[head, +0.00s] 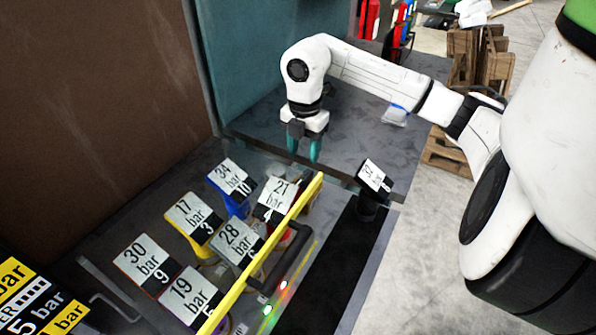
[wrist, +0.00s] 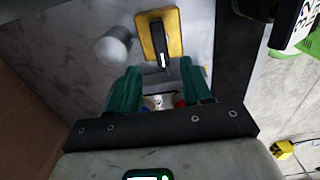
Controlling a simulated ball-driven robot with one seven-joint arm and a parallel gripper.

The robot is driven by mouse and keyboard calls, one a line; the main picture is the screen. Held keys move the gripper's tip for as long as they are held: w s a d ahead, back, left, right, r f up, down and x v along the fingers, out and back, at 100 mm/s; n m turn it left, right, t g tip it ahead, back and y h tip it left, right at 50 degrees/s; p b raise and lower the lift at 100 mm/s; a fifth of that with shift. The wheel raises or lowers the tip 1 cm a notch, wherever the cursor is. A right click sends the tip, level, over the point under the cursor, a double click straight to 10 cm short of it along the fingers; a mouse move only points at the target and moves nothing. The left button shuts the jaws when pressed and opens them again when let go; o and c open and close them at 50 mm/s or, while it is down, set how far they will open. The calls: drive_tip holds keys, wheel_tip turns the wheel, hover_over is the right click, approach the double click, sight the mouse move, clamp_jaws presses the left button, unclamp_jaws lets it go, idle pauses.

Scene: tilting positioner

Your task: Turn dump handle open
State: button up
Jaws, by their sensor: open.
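In the wrist view, a black handle (wrist: 161,46) sits on a yellow plate (wrist: 176,47), just beyond my fingertips. No label shows to tell for sure that it is the dump handle. My gripper (wrist: 159,68) has two teal fingers spread apart with nothing held. The handle lies roughly in line with the gap and looks apart from both fingers. In the head view, my gripper (head: 303,150) points down over the grey table, behind the tag panel. The handle and yellow plate cannot be made out there.
A pale round knob (wrist: 113,48) is left of the yellow plate. Small red (wrist: 180,102) and blue parts show between the fingers. A yellow rail (head: 262,256) and several numbered bar tags (head: 192,221) stand in front. A black tag post (head: 372,185) is at right.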

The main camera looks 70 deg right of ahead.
wheel_tip(320, 180, down, 10)
drive_tip(key=shift+r+p, duration=0.2)
drive_tip(key=shift+p, duration=0.6)
drive_tip(key=shift+c, duration=0.4)
clamp_jaws()
